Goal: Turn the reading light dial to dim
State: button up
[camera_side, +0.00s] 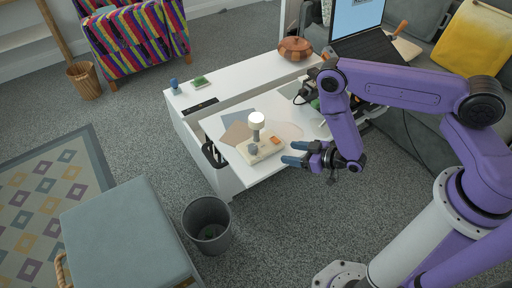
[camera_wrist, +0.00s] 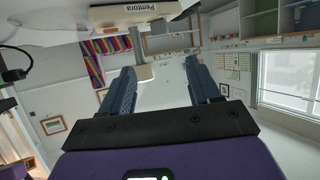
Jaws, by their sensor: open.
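The reading light (camera_side: 257,121) stands upright on the white table, its round top glowing white on a grey stem. Its cream base (camera_side: 262,151) carries a small grey knob-like part (camera_side: 253,149) and a small orange patch (camera_side: 276,141); I cannot tell the dial's setting. My gripper (camera_side: 291,153) is open and empty, just right of the base, with its blue fingers pointing towards it. In the wrist view the base (camera_wrist: 135,13), marked "Pentora", is at the top, and the lamp head (camera_wrist: 144,73) shows beyond my open fingers (camera_wrist: 160,75). The dial is not clear there.
Flat grey and brown sheets (camera_side: 237,134) lie beside the lamp on the low white table (camera_side: 245,83). A grey bin (camera_side: 207,222) stands on the floor in front.

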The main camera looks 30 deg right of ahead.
aim_at(255, 147)
jog(key=x, duration=1.5)
jog(key=shift+w+f, duration=0.1)
jog(key=c, duration=1)
